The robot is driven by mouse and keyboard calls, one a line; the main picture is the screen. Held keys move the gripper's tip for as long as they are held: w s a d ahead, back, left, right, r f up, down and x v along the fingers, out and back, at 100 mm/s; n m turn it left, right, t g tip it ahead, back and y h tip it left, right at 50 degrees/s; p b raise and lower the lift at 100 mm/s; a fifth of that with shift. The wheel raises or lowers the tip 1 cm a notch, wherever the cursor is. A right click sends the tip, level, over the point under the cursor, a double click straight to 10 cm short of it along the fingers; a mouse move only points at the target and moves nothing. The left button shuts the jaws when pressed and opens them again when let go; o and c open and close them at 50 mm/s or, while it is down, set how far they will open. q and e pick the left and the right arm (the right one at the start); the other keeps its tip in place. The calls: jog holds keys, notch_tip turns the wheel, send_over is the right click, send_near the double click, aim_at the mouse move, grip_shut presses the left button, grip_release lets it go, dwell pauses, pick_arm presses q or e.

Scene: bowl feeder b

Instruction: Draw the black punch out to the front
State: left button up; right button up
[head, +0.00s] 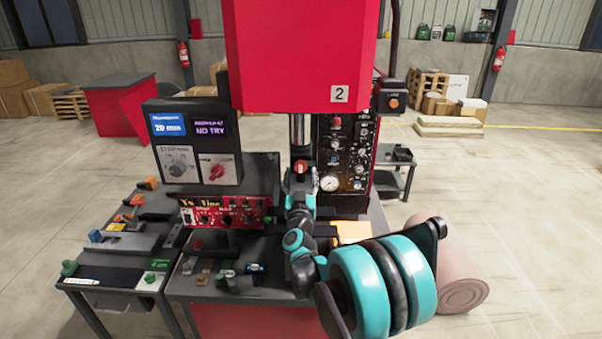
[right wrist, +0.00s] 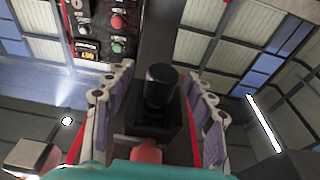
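In the right wrist view a black punch (right wrist: 160,84) with a rounded cylindrical top stands on a dark block, between the two fingers of my right gripper (right wrist: 158,78). The fingers are spread, one on each side, and a gap shows between them and the punch. In the head view my right arm reaches in from the lower right to beneath the red press head (head: 295,55), near the steel ram (head: 299,130). My wrist hides the punch and the fingertips there. My left gripper is not in view.
A control box (head: 195,145) and a red panel (head: 225,212) stand left of the ram. A black panel with a gauge (head: 345,165) is right behind my wrist. Small parts lie on the bench (head: 225,290). A side table (head: 120,265) holds tools at left.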

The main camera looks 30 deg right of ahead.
aim_at(301, 175)
grip_shut()
jog(key=shift+r+v, duration=0.25)
jog(key=shift+v, duration=0.95)
jog(key=shift+r+v, duration=0.25)
jog(key=shift+v, duration=1)
jog(key=shift+r+v, duration=0.2)
jog(key=shift+v, duration=1)
jog(key=shift+s+a, duration=0.1)
jog(key=shift+s, duration=0.05)
